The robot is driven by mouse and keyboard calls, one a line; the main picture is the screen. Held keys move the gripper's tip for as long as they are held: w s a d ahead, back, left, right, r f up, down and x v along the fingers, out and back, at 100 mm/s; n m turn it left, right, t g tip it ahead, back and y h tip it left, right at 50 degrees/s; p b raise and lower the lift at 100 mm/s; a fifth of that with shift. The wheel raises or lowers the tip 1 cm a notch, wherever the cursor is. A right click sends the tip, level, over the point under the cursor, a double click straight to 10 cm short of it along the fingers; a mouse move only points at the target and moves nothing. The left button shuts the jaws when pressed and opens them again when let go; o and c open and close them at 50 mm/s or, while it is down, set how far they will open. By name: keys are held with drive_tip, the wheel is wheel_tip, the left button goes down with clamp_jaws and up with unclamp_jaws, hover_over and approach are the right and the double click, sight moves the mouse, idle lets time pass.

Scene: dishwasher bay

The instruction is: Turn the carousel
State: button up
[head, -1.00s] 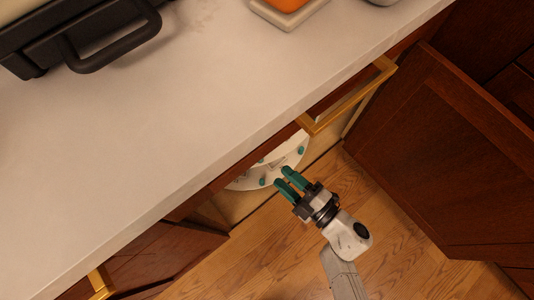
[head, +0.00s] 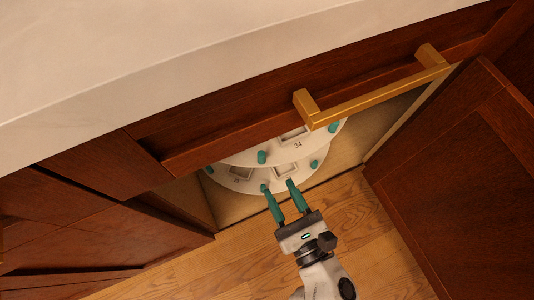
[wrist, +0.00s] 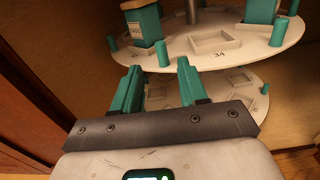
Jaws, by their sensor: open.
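The carousel has two round white tiers inside an open cabinet under the counter. Its upper tier (head: 281,151) carries teal pegs and a recess marked 34; the counter hides its back in the head view. The lower tier (head: 226,180) shows beneath. My gripper (head: 278,186) is open, its teal fingers pointing in at the front of the carousel. In the wrist view the gripper (wrist: 159,79) is empty, and an upright peg (wrist: 161,53) on the upper tier's rim appears between and beyond the fingertips. I cannot tell whether a finger touches the carousel.
Teal containers (wrist: 145,24) stand on the upper tier by a metal centre post (wrist: 193,10). A brass handle (head: 375,98) juts out above the opening. An open wooden door (head: 455,185) stands at the right. The wood floor (head: 345,225) in front is clear.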

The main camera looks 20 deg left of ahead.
sight(263, 158)
drive_tip(key=b+x, duration=0.1)
drive_tip(key=x, duration=0.9)
drive_tip(key=shift+w+a, duration=0.25)
drive_tip(key=shift+a, duration=0.05)
clamp_jaws()
